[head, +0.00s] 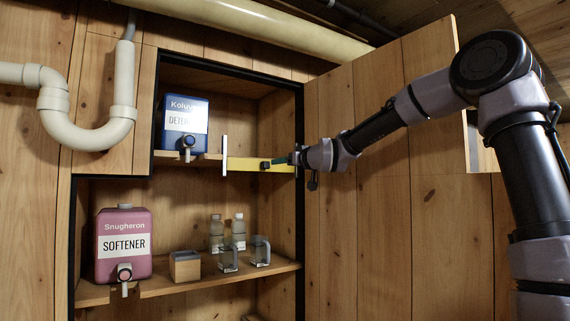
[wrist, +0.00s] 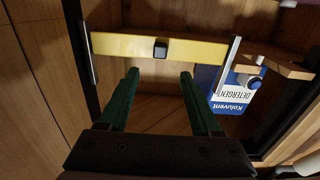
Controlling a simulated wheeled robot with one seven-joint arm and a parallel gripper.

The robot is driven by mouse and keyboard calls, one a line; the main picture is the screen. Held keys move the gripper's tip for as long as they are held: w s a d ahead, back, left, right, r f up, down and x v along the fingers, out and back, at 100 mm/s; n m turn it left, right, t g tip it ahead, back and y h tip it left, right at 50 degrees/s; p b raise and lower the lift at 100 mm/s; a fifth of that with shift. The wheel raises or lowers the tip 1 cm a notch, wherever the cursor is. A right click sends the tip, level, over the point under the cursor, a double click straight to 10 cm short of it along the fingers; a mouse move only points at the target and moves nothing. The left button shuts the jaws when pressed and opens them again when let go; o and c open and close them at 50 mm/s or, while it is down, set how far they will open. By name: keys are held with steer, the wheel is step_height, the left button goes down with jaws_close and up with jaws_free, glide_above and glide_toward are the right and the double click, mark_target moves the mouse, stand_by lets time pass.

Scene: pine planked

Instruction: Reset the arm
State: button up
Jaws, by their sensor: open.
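My gripper (head: 284,160) is at the right edge of the open cabinet, its green fingers pointing in towards the upper shelf. In the wrist view the two green fingers (wrist: 159,76) are spread apart with nothing between them. Just beyond the fingertips is a yellow bar (head: 243,165) with a small black knob (head: 265,165) and a pale upright plate at each end. The bar also shows in the wrist view (wrist: 115,45), with the knob in line with the gap between the fingers. The fingers look apart from the knob.
A blue detergent container (head: 184,117) stands on the upper shelf, left of the bar. Below are a pink softener container (head: 124,247), a wooden box (head: 185,266), two bottles and two glass mugs (head: 260,251). The cabinet's wooden door panel (head: 380,75) is behind my arm.

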steer(key=s+d+f+m+g+h, duration=0.3)
steer(key=s+d+f+h, duration=0.4)
steer(key=s+d+f, duration=0.45)
steer(key=s+d+f+m+g, duration=0.1)
steer(key=s+d+f+m, duration=0.1)
steer(key=s+d, duration=0.3)
steer(key=s+d+f+m+g, duration=0.2)
steer(key=s+d, duration=0.3)
steer(key=s, duration=0.8)
steer(key=s+d+f+m+g, duration=0.2)
steer(key=s+d+f+m, duration=0.1)
steer(key=s, duration=0.6)
steer(key=shift+d+m+h, duration=0.4)
steer(key=shift+d+m, duration=0.1)
steer(key=shift+d, duration=0.4)
